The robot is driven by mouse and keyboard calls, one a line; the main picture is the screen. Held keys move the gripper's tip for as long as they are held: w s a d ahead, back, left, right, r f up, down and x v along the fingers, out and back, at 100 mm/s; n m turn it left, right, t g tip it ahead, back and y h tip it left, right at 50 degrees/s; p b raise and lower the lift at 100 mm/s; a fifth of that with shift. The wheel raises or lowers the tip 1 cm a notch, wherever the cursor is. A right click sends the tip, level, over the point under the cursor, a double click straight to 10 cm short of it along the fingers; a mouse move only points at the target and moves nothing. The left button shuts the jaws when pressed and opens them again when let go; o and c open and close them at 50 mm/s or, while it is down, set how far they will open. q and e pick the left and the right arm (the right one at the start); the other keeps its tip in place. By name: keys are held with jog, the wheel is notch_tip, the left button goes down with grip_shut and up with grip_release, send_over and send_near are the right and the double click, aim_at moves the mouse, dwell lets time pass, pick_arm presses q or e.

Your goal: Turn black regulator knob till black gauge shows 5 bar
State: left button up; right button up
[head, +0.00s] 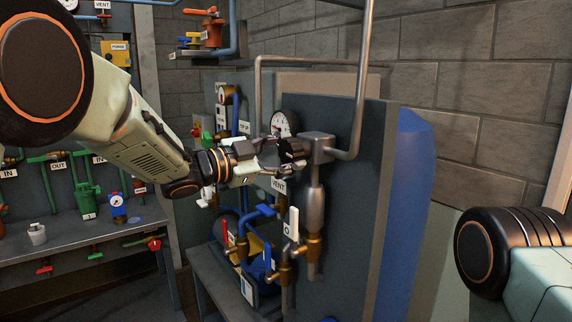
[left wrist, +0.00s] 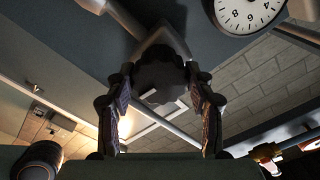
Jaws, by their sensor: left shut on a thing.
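The black regulator knob (head: 291,150) sits on the grey regulator body (head: 318,147) at the end of the panel. The left wrist view shows its scalloped black face (left wrist: 160,72). My left gripper (head: 281,155) is shut on the knob, with one finger at each side of it in the left wrist view. The black gauge (head: 284,123), black-rimmed with a white face, is just behind and above the knob. Its dial (left wrist: 248,10) is cut off at the top of the left wrist view, and I cannot read its needle surely. My right gripper is out of view.
A grey pipe (head: 362,80) rises beside the regulator. Below are a white-tagged valve (head: 291,224), blue handles (head: 263,210) and brass fittings (head: 314,246). A shelf (head: 75,235) with several green fittings stands at left. My right arm is at the right edge.

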pick_arm(q)
jog(key=shift+f+m+b, duration=0.4)
jog(key=shift+m+b, duration=0.35)
jog(key=shift+m, duration=0.25)
jog(key=m+b, duration=0.8)
jog(key=m, duration=0.1)
jog(key=shift+r+b, duration=0.2)
jog(key=shift+b, duration=0.2)
jog(key=m+b, duration=0.2)
jog(key=m, duration=0.1)
jog(key=shift+r+b, duration=0.15)
jog(key=shift+b, duration=0.2)
jog(key=shift+r+m+b, duration=0.15)
jog(key=shift+m+b, duration=0.45)
jog(key=shift+m, duration=0.1)
jog(key=shift+r, duration=0.1)
jog(key=shift+r+m, duration=0.1)
jog(key=shift+m, duration=0.2)
jog(key=shift+a, duration=0.1)
